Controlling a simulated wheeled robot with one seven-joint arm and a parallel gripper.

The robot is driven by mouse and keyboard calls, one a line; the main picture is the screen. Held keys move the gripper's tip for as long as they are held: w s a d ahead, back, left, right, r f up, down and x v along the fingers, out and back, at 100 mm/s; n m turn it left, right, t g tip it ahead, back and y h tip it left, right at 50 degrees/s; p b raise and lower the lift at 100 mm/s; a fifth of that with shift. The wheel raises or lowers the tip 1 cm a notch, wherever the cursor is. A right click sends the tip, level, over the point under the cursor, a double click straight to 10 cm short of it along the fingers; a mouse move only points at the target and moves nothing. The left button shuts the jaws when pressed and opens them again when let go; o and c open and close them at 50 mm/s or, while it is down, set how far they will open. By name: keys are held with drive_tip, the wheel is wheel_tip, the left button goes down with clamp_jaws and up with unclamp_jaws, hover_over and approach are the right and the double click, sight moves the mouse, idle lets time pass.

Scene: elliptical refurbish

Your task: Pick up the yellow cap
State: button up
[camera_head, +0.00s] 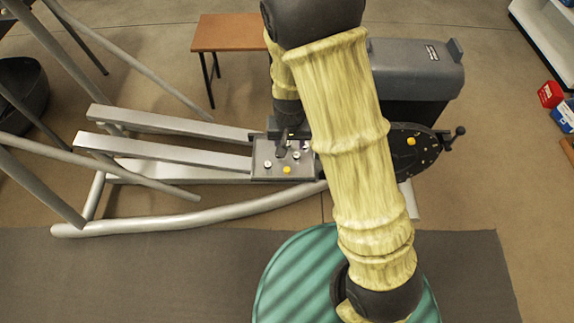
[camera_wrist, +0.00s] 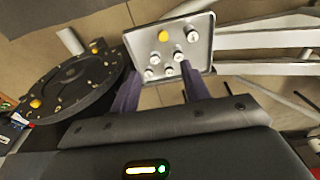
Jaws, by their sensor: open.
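A yellow cap (camera_head: 287,169) sits on a small grey tray (camera_head: 259,172), near its front edge. In the wrist view the same yellow cap (camera_wrist: 163,36) is at the tray's far side, among several white or silver caps (camera_wrist: 170,57). A second yellow cap (camera_head: 411,141) is on the dark round disk (camera_head: 425,158); it also shows in the wrist view (camera_wrist: 35,103). My gripper (camera_wrist: 159,68) is open, its two dark fingers at the tray's near edge. No cap is visibly held. In the head view my arm partly hides the gripper.
Silver tubular rails (camera_head: 190,155) extend left from the tray. A dark grey box (camera_head: 415,70) stands behind the disk, and a small brown table (camera_head: 228,33) is at the back. A green striped round surface (camera_head: 295,280) lies in front.

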drive_tip(key=b, duration=0.4)
hover_over(287, 169)
drive_tip(key=s, duration=0.1)
drive_tip(key=f, duration=1.2)
drive_tip(key=shift+d, duration=0.35)
drive_tip(key=shift+f, duration=0.1)
drive_tip(key=shift+w+a+f+b, duration=0.15)
drive_tip(key=shift+f+b, duration=0.15)
drive_tip(key=shift+f, duration=0.55)
drive_tip(key=shift+w+a+f+b, duration=0.1)
drive_tip(key=shift+w+f+b, duration=0.15)
drive_tip(key=shift+f, duration=0.6)
drive_tip(key=shift+w+a+f+b, duration=0.1)
drive_tip(key=shift+f+b, duration=0.2)
drive_tip(key=shift+f, duration=0.55)
drive_tip(key=shift+s+a, duration=0.1)
drive_tip(key=shift+s, duration=0.05)
clamp_jaws()
